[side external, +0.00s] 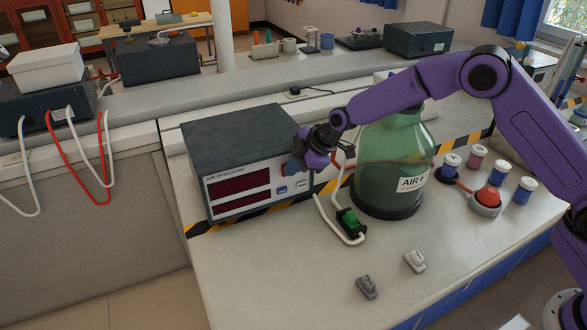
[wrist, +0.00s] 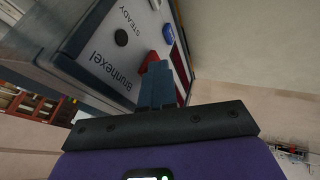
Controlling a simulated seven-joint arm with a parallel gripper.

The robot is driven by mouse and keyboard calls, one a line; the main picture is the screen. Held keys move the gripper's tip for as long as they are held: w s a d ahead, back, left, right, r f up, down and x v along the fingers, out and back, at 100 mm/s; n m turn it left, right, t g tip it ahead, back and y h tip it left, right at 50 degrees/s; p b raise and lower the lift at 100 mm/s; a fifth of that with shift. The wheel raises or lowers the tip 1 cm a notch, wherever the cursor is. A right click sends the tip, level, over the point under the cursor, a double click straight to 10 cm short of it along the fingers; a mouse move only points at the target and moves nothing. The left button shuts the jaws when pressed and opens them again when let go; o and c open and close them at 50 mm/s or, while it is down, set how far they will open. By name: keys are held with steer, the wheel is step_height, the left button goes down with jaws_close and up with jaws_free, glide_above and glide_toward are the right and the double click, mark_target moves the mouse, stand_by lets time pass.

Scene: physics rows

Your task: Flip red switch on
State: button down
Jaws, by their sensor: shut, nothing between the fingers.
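The air pressure box (side external: 240,135) stands on the bench, its front panel facing the viewer. In the wrist view, a small red part (wrist: 151,59), which looks like the red switch, sits on its panel (wrist: 105,65), partly hidden by my fingers. My gripper (side external: 291,168) is at the right part of the panel and covers that spot in the side view. In the wrist view my gripper (wrist: 156,68) is shut and empty, its tips right beside the red part. I cannot tell whether they touch it, or which way the switch is set.
A green glass bottle (side external: 392,150) stands close right of the box, behind my forearm. A green rocker switch on a white cable (side external: 349,221) lies in front of it. A red knob (side external: 488,196) and several small jars are further right. Two small grey pieces lie at the front.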

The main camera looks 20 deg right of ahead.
steer(key=s+d+r, duration=0.3)
steer(key=s+r, duration=0.5)
steer(key=shift+s+d+r, duration=0.2)
steer(key=shift+d+r, duration=0.15)
stand_by(0.4)
steer(key=shift+f, duration=0.1)
steer(key=shift+s+f, duration=0.2)
steer(key=shift+f, duration=0.4)
